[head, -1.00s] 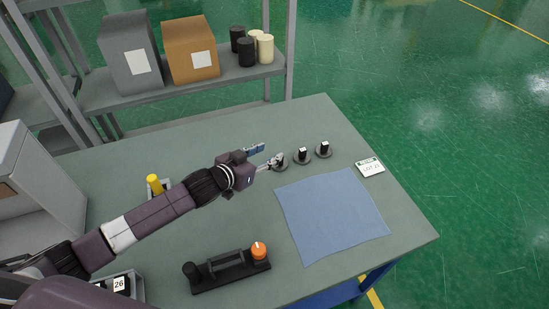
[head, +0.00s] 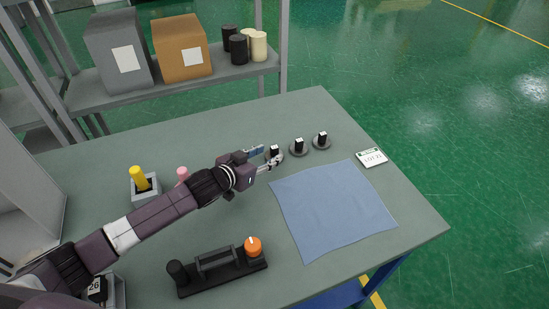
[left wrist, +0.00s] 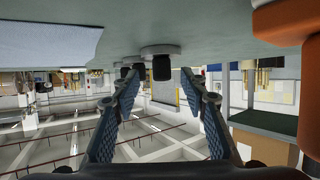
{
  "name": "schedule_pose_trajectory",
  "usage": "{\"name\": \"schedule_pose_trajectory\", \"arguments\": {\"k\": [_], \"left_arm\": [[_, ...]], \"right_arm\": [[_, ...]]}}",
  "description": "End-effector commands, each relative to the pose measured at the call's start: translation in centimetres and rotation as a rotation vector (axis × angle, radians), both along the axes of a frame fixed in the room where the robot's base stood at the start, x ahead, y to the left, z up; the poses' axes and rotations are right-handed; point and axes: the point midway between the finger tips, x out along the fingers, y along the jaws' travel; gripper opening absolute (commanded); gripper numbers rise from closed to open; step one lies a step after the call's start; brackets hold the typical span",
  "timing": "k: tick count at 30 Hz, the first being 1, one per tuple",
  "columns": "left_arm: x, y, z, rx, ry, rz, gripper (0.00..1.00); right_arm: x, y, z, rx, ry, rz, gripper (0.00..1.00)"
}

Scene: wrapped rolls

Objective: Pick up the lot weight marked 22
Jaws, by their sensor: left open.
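Three dark weights with round grey bases stand in a row behind the cloth: a left one (head: 275,150), a middle one (head: 298,147) and a right one (head: 321,140). Their top labels are too small to read. My left gripper (head: 268,157) is open, its fingers pointing at the left weight. In the left wrist view, which is upside down, a dark weight (left wrist: 161,67) shows ahead between the spread fingers (left wrist: 160,90), apart from them. Another weight, marked 26 (head: 97,287), sits in a tray at the lower left, partly hidden by my arm.
A blue cloth (head: 332,208) lies in front of the row, with a white LOT card (head: 371,158) to its right. A black stand with an orange knob (head: 252,247), a yellow-topped item (head: 139,178) and a pink item (head: 182,174) are near my arm. A shelf (head: 180,88) stands behind.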

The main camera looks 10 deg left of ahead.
Motion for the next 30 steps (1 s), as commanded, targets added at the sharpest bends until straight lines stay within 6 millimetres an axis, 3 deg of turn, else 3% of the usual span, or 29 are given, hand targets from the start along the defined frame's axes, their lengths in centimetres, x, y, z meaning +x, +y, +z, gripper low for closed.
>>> {"name": "schedule_pose_trajectory", "arguments": {"k": [12,23,30], "left_arm": [[4.0,-1.4,-1.5,0.0,-0.001,0.0,0.4],[4.6,-1.6,-1.5,0.0,0.001,0.0,0.4],[4.6,-1.6,-1.5,0.0,0.001,0.0,0.17]], "right_arm": [[0.4,0.1,-4.0,0.001,-0.006,0.002,0.38],[0.4,0.1,-4.2,0.001,-0.006,0.002,0.38],[0.3,0.1,-4.2,0.001,-0.005,0.002,0.38]]}}
